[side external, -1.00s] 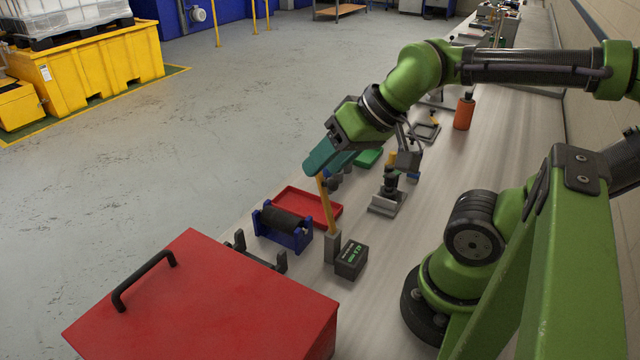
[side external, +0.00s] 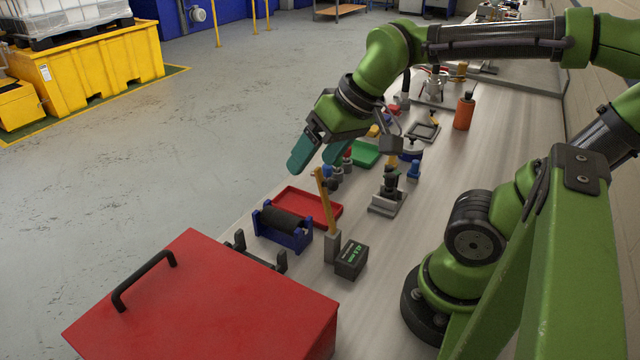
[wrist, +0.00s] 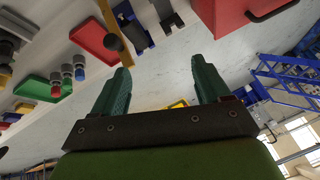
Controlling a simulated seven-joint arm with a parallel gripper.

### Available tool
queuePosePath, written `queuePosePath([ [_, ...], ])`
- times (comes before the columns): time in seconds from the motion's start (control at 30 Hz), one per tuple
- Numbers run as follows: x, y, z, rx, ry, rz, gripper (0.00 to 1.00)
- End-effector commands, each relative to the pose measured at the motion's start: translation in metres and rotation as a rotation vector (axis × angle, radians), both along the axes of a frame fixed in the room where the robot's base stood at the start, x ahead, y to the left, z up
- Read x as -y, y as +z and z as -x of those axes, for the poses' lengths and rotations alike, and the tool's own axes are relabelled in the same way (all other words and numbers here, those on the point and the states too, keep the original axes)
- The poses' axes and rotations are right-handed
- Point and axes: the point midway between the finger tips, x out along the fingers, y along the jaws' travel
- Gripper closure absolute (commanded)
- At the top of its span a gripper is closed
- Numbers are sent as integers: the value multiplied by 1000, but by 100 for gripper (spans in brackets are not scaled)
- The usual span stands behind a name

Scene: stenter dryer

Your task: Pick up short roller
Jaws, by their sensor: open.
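The short roller (side external: 285,222) is a dark cylinder lying in a blue cradle (side external: 283,237) on the bench, beside a red tray. My gripper (side external: 318,163) has green fingers, open and empty, in the air above and beyond the red tray, apart from the roller. In the wrist view the two fingers of my gripper (wrist: 160,78) are spread with nothing between them.
A red tray (side external: 332,219) and a yellow post on a grey block (side external: 331,248) stand close to the cradle. A small dark display box (side external: 351,260) is beside the post. A red box with a handle (side external: 200,300) fills the front. A green tray (side external: 364,154) lies farther back.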

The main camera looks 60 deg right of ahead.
Motion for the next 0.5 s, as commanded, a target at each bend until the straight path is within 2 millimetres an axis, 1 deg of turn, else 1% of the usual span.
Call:
queuePosePath([
  [0.03, 0, -2, -13, -57, 29, 35, 24],
  [0.17, 1, -7, -43, -191, 97, 134, 24],
  [0.3, 3, -20, -77, -329, 160, 243, 24],
  [0.4, 3, -32, -97, -411, 193, 312, 24],
  [0.5, 3, -41, -112, -465, 212, 361, 24],
])
